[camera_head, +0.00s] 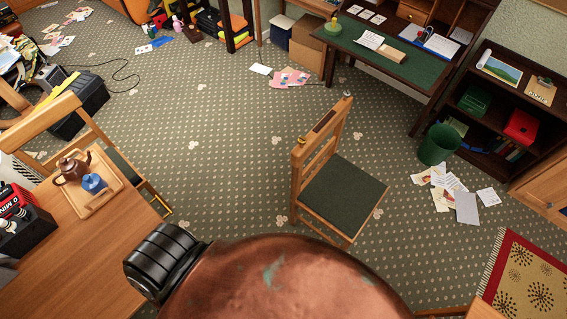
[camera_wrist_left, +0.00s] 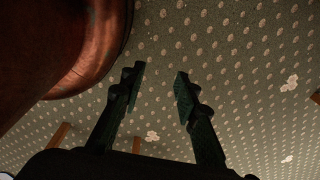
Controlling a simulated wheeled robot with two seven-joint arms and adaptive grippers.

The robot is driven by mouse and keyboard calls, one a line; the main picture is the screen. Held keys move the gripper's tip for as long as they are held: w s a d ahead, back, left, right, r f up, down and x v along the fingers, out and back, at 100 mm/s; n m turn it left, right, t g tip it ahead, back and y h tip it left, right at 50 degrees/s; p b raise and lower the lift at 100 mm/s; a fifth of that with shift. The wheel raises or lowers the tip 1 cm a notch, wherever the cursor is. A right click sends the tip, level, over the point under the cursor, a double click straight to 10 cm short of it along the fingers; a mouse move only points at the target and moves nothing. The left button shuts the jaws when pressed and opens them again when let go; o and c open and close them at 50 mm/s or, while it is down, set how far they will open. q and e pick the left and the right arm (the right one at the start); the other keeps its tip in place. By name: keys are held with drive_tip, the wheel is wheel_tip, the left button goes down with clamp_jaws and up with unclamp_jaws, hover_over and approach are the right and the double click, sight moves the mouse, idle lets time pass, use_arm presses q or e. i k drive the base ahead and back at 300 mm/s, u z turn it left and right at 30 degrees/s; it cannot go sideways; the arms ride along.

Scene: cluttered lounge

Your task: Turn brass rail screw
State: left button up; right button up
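A wooden chair (camera_head: 338,170) with a dark green seat stands on the carpet in the middle of the head view. A small brass-coloured piece (camera_head: 302,141) sits at the near left end of its top rail. A dark strip lies along that rail, and another small piece (camera_head: 347,97) is at its far end. I cannot make out a screw head at this size. My left gripper (camera_wrist_left: 160,72) shows in the left wrist view, open and empty, with patterned carpet behind its fingers. No brass screw is visible there. My right gripper is not in view.
A green bin (camera_head: 438,145) and loose papers (camera_head: 455,190) lie right of the chair. A desk (camera_head: 395,57) and shelf (camera_head: 500,110) stand behind. Carpet around the chair is mostly clear.

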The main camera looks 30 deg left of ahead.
sight(302, 141)
drive_tip(key=z, duration=0.2)
drive_tip(key=k, duration=0.35)
drive_tip(key=u, duration=1)
drive_tip(key=i, duration=0.9)
drive_tip(key=u, duration=0.6)
